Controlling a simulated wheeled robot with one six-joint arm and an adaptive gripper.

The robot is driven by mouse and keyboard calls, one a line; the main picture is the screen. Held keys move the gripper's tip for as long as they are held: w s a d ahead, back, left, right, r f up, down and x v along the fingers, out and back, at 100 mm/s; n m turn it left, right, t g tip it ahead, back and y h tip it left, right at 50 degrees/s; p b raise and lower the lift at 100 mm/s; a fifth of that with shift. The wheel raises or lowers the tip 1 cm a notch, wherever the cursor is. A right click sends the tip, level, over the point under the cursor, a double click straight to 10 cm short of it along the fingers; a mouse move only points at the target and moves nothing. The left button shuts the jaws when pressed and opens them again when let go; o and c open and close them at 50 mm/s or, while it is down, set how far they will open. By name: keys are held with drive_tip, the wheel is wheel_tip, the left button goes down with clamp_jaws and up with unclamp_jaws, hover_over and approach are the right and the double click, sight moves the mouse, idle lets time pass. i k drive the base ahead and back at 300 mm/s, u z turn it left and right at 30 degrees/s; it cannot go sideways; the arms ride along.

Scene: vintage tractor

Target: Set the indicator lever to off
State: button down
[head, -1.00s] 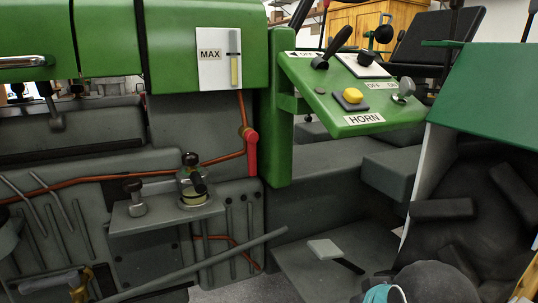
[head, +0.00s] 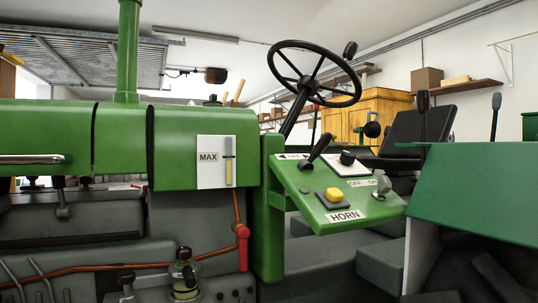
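The indicator lever (head: 317,150) is a black stick with a thick grip at the upper left of the sloping green control panel (head: 310,213). It leans up and to the right from its base. Behind it is a white label (head: 291,156) with a left-pointing arrow and the word OFF, partly covered by the lever. Which mark the lever is set to I cannot tell from this angle. My gripper is not in view.
The panel also has a yellow HORN button (head: 334,195), a black knob (head: 347,158) and a grey OFF/ON switch (head: 382,186). The black steering wheel (head: 314,74) rises behind. A green fender (head: 475,185) stands to the right, and the green hood (head: 70,140) to the left.

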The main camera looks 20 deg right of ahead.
sight(325, 140)
drive_tip(key=u, duration=0.95)
drive_tip(key=k, duration=0.5)
drive_tip(key=z, duration=1.35)
drive_tip(key=i, duration=0.5)
drive_tip(key=u, duration=0.1)
